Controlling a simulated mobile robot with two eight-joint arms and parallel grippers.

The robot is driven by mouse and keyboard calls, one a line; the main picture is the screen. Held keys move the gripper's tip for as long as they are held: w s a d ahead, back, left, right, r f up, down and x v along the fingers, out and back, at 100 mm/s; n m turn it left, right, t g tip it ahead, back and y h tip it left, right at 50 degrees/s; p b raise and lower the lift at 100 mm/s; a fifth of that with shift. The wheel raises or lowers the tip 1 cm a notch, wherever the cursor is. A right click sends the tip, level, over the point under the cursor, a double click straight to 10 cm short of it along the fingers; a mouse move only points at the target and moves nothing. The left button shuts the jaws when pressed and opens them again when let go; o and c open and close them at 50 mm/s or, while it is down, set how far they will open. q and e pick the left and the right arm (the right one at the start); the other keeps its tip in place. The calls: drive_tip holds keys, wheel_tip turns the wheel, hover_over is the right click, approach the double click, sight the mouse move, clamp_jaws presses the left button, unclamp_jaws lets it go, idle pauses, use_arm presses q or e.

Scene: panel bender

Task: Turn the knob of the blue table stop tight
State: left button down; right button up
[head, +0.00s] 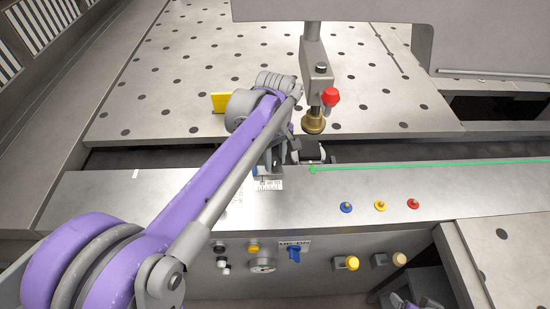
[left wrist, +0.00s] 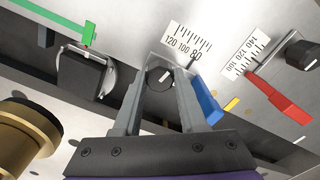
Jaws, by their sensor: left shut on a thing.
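The blue table stop (left wrist: 207,100) shows in the left wrist view as a blue bar beside a white scale (left wrist: 188,46) marked 120, 100, 80. Its dark round knob (left wrist: 160,77) has a pale line on its face. My left gripper (left wrist: 163,84) is shut on this knob, one grey finger on each side. In the head view my left gripper (head: 272,160) is at the slot in the table, and my arm hides the knob. Only a little of the blue stop (head: 256,171) shows there. A part of my right arm shows at the bottom edge; its jaws cannot be made out.
A red stop (left wrist: 282,96) with its own dark knob (left wrist: 302,50) and scale is close by on the right in the left wrist view. A brass-ended post with a red knob (head: 330,97) stands just right of my gripper. A green bar (head: 430,164) runs along the slot.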

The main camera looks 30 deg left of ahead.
sight(276, 161)
use_arm(q)
drive_tip(key=m, duration=0.4)
drive_tip(key=shift+m, duration=0.3)
drive_tip(key=m, duration=0.3)
drive_tip(key=shift+m, duration=0.3)
drive_tip(key=m, duration=0.3)
drive_tip(key=shift+m+p, duration=0.3)
drive_tip(key=shift+m, duration=1.9)
drive_tip(key=shift+c, duration=2.3)
unclamp_jaws()
wheel_tip(276, 161, up, 11)
drive_tip(key=shift+p, duration=0.4)
